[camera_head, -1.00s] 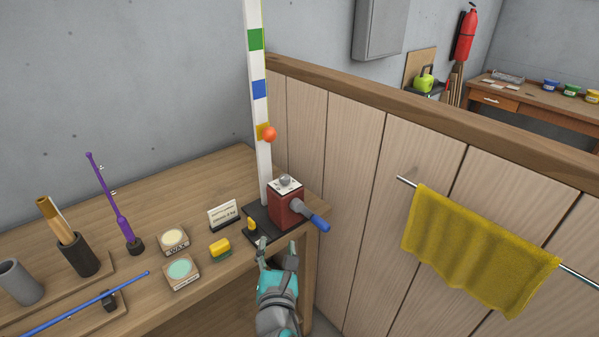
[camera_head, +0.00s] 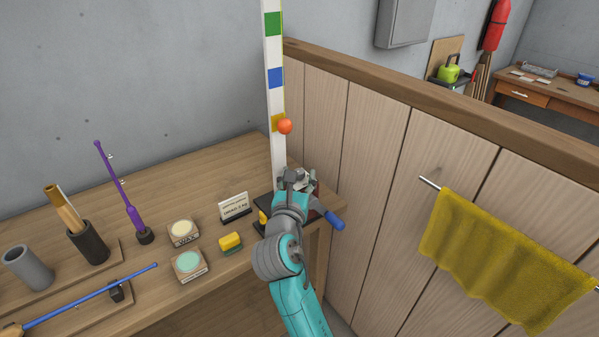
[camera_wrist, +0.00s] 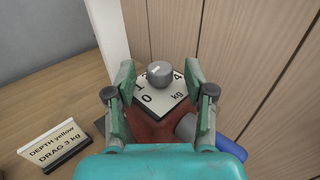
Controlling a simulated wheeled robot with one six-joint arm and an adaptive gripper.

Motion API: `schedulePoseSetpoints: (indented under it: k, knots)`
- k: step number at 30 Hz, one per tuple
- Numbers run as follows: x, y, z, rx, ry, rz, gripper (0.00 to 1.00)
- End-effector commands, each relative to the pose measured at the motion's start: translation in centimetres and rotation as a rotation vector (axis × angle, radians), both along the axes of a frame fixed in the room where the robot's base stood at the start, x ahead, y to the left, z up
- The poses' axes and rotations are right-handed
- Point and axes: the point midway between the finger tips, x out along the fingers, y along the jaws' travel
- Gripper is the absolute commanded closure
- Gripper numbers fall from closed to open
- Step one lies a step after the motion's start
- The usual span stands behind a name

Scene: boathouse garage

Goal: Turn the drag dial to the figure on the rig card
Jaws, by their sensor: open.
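The drag dial is a grey round knob (camera_wrist: 160,72) on a white plate (camera_wrist: 157,100) with a 0, a 4 and "kg" readable, on top of the red box (camera_wrist: 150,128). My gripper (camera_wrist: 162,84) is open, its two fingers on either side of the knob; I cannot tell whether they touch it. In the head view my gripper (camera_head: 299,180) hides the knob and most of the box. The rig card (camera_wrist: 54,146) stands to the left in the wrist view and reads "DEPTH yellow, DRAG 3 kg"; it also shows in the head view (camera_head: 234,206).
A blue-handled crank (camera_head: 334,220) sticks out right of the box. A white post with coloured bands (camera_head: 275,100) and an orange ball (camera_head: 285,127) rises behind. A yellow sponge (camera_head: 230,242) and wax tins (camera_head: 184,232) lie left. A wooden partition (camera_head: 370,140) stands close right.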

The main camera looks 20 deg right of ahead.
Motion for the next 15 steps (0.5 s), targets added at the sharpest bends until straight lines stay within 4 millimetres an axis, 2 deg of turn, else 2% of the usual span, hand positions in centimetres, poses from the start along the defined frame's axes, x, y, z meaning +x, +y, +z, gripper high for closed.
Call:
schedulePoseSetpoints:
  k: [6, 15]
  knots:
    - [1.7, -0.8, 0.0, 0.001, 0.000, 0.001, 0.46]
    - [1.9, -0.9, 0.0, 0.001, 0.000, 0.001, 0.46]
